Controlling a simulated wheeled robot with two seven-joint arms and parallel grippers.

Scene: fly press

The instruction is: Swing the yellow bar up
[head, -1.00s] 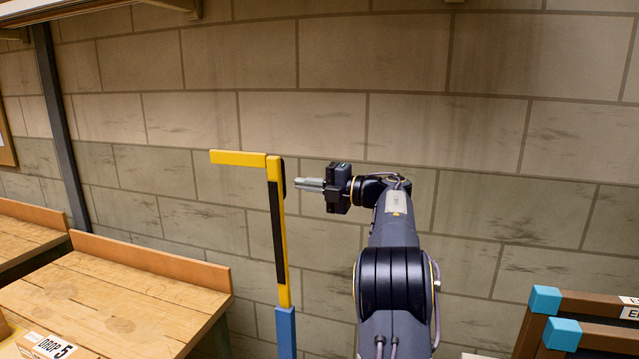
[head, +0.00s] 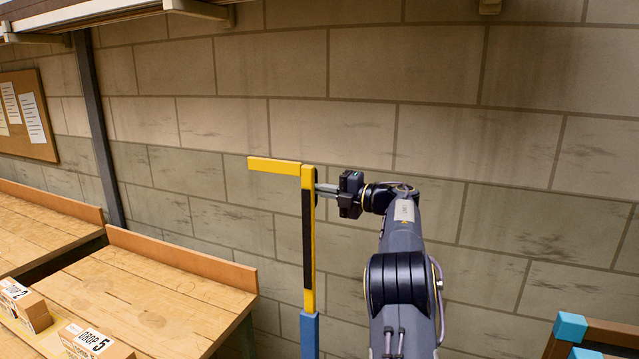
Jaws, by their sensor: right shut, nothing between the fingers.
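The yellow bar (head: 308,240) stands upright on a blue post (head: 309,334), with a black strip (head: 306,225) down its upper face. At its top, a yellow arm (head: 273,165) sticks out level to the left. My right gripper (head: 320,188) is shut and empty, with its fingers pointing left at the upper right side of the upright. Its fingertips meet or pass just behind the upright's edge; I cannot tell whether they touch. My left gripper is not in view.
Wooden benches (head: 150,299) stand at the left, with boxes (head: 90,342) marked with drop labels. A block wall (head: 510,130) is behind. A brown frame with blue corners (head: 569,327) is at the lower right. A dark pole (head: 97,130) stands at the left.

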